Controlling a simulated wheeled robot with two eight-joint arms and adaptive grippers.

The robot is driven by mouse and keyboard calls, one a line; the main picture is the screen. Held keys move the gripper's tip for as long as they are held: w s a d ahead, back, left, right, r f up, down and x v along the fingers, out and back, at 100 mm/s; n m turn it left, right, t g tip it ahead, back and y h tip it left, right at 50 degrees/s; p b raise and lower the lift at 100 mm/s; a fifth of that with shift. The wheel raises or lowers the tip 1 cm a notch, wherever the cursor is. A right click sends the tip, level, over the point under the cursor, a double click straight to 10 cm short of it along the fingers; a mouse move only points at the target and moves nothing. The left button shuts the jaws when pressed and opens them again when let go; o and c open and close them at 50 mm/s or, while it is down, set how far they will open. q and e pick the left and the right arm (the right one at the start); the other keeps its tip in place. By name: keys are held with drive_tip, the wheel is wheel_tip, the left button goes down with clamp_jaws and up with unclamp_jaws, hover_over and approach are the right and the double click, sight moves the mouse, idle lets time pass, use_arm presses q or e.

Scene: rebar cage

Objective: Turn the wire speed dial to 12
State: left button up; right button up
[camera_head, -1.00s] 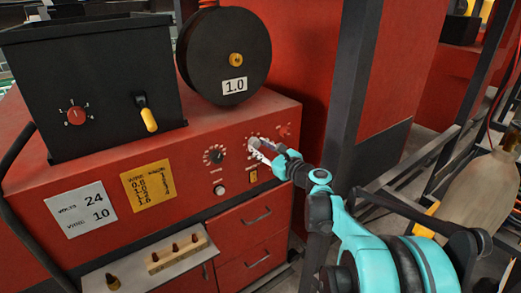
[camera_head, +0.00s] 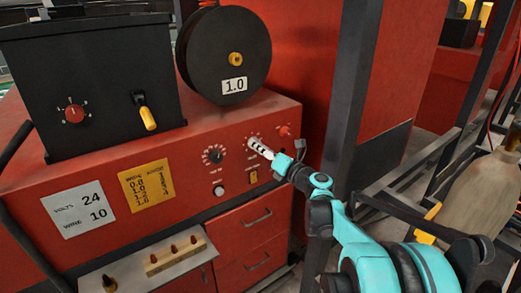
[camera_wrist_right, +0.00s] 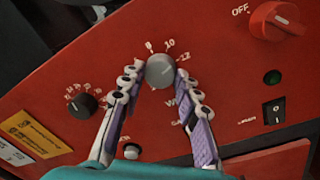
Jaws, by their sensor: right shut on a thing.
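The grey wire speed dial (camera_wrist_right: 160,70) sits on the red front panel, with the numbers 10 and 12 printed beside its upper right edge. My right gripper (camera_wrist_right: 157,77) is shut on this dial, one finger on each side. I cannot make out a pointer mark on the dial. In the head view, my right gripper (camera_head: 261,148) reaches the panel from the right and mostly hides the dial. A white card (camera_head: 78,210) reads volts 24 and wire 10. My left gripper is not in view.
A black numbered dial (camera_wrist_right: 82,105) is left of the gripper. A red OFF knob (camera_wrist_right: 278,20), green light (camera_wrist_right: 272,77) and black switch (camera_wrist_right: 274,112) are to the right. A wire spool (camera_head: 225,55) stands above. A dark post (camera_head: 347,90) rises close to my right arm.

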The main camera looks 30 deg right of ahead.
drive_tip(key=shift+a+f+m, duration=0.1)
drive_tip(key=shift+m, duration=1.5)
drive_tip(key=o, duration=1.2)
drive_tip(key=shift+c, duration=0.2)
drive_tip(key=s+d, duration=0.1)
drive_tip(key=s, duration=1.1)
drive_tip(key=shift+d+f, duration=0.25)
